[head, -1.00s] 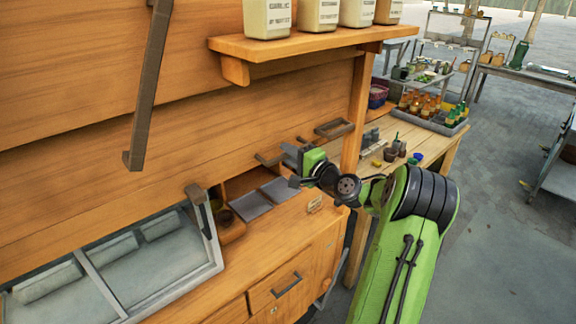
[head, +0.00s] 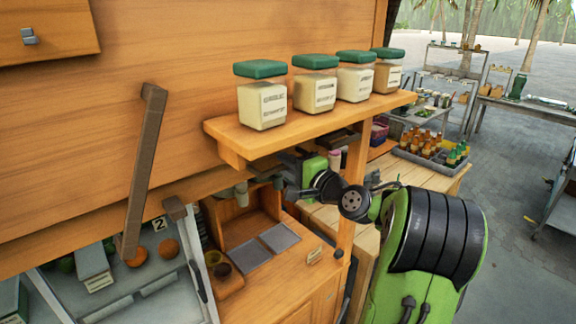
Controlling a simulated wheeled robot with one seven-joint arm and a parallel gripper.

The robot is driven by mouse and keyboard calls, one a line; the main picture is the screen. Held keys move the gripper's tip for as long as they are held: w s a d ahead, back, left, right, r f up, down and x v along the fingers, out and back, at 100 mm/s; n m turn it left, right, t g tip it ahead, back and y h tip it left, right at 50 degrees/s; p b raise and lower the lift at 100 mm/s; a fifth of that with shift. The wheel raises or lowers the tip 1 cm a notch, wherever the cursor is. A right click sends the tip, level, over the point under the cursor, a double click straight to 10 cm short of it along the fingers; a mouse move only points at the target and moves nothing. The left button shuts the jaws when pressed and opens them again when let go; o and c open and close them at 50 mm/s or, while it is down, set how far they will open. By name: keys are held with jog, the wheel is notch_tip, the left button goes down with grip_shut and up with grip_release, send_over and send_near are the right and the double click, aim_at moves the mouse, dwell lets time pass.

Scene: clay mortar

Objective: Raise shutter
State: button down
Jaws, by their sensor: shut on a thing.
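The shutter (head: 70,190) is a wide orange wooden panel on the left of the head view. Its lower edge slopes up to the right, above the counter and the glass case. My gripper (head: 281,177) is at the right end of that lower edge, under the jar shelf. It is shut on what looks like the shutter's handle (head: 262,172); the exact contact is small and partly hidden by the gripper. My green and black arm reaches in from the lower right.
A shelf (head: 310,118) with several green-lidded jars (head: 262,97) juts out just above my gripper. A brown diagonal bar (head: 143,170) stands out at left. The glass case (head: 150,300) and wooden counter (head: 285,285) lie below. A wooden post (head: 352,172) stands close to my arm.

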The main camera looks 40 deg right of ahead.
jog(key=shift+r, duration=0.5)
jog(key=c, duration=1.3)
grip_release()
jog(key=shift+o, duration=0.9)
jog(key=shift+f, duration=0.15)
jog(key=s+b, duration=0.3)
jog(key=s, duration=1.2)
jog(key=shift+s+d, duration=0.2)
jog(key=shift+s, duration=0.2)
